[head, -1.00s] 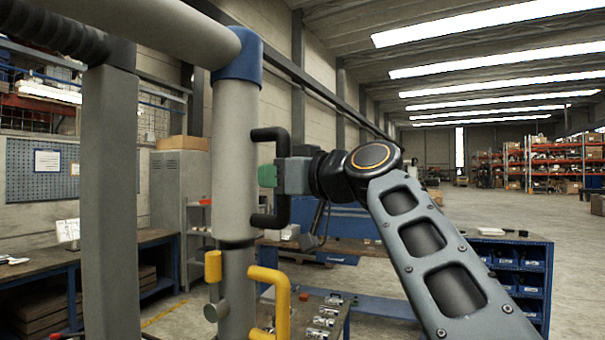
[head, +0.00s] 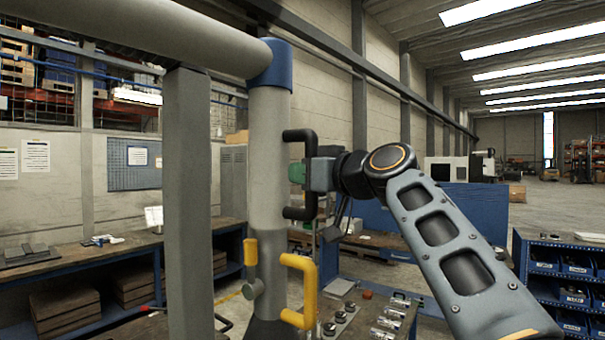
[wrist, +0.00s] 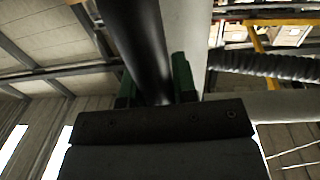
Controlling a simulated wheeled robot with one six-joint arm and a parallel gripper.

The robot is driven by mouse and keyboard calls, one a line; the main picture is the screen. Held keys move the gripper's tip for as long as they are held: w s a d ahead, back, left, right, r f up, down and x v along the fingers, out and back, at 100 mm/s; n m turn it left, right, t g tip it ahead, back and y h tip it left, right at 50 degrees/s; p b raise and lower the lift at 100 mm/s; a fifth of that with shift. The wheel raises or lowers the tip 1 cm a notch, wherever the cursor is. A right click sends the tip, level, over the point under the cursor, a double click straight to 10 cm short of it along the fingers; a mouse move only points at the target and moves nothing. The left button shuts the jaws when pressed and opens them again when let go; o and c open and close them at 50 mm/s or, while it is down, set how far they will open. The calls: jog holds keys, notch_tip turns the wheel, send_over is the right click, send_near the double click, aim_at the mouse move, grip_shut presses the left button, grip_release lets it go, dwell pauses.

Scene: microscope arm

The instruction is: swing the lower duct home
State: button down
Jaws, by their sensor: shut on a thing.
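The grey vertical duct (head: 268,165) hangs from a blue elbow (head: 270,64) at the end of a grey horizontal tube. A black D-shaped handle (head: 290,135) is on its right side. A yellow handle (head: 312,290) and a yellow lever (head: 250,251) are lower down. My gripper (head: 297,173) is at the black handle, its green-padded fingers closed around the grip. In the wrist view the black handle (wrist: 142,50) runs between the green fingers (wrist: 155,88), with the grey duct (wrist: 185,30) behind it. The duct's bottom end is hard to make out.
A grey post (head: 188,200) stands left of the duct. A workbench (head: 110,250) runs along the left wall. A table with metal parts (head: 385,325) is below, right of the duct. A blue bin rack (head: 565,280) stands at the right. Open floor lies behind.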

jog(key=c, duration=0.9)
grip_release()
jog(key=shift+s+d+f+b, duration=0.1)
jog(key=shift+s+d+b, duration=0.2)
jog(key=shift+s+d, duration=0.05)
jog(key=b+v, duration=0.4)
jog(key=v, duration=0.9)
jog(key=shift+w, duration=0.1)
